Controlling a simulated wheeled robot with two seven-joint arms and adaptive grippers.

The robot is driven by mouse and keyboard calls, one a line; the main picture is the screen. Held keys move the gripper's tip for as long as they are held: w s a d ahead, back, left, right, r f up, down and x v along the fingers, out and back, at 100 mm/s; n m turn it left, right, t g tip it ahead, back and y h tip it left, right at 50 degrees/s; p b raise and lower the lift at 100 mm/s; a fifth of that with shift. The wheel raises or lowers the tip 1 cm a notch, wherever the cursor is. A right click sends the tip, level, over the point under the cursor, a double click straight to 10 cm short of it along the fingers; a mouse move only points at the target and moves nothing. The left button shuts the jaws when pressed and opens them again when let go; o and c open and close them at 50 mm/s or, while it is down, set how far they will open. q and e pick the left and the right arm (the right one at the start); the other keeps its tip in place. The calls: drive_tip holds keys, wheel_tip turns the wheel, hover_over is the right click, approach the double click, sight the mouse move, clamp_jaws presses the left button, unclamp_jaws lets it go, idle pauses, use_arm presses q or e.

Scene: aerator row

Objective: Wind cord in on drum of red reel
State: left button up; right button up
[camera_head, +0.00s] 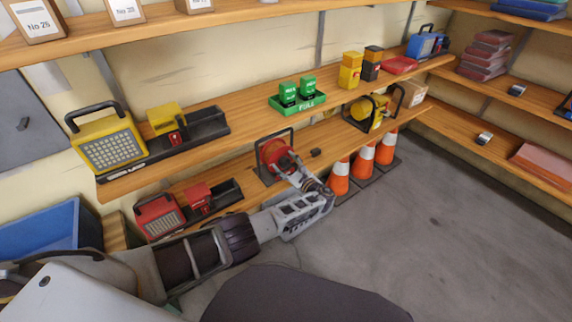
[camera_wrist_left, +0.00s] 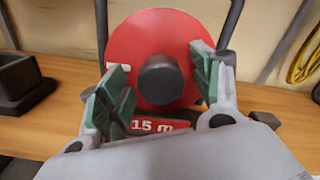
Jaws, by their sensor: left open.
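The red reel (camera_head: 273,157) stands on the lower wooden shelf in a dark frame. In the left wrist view its red drum face (camera_wrist_left: 150,35) fills the middle, with a dark round hub or knob (camera_wrist_left: 160,78) at its centre and a "15 m" label below. My left gripper (camera_head: 300,176) is in front of the reel. In the left wrist view its green-padded fingers (camera_wrist_left: 158,88) are open, one on each side of the dark knob, and I cannot tell whether they touch it. The cord is not clearly visible. My right gripper is not in view.
A yellow reel (camera_head: 369,113) stands farther right on the same shelf. A small dark block (camera_head: 315,152) lies beside the red reel. Orange cones (camera_head: 363,163) stand on the floor below. The upper shelf (camera_head: 240,118) runs above the reel.

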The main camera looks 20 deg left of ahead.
use_arm(q)
drive_tip(key=v, duration=1.2)
drive_tip(key=shift+a+r, duration=0.1)
idle(0.5)
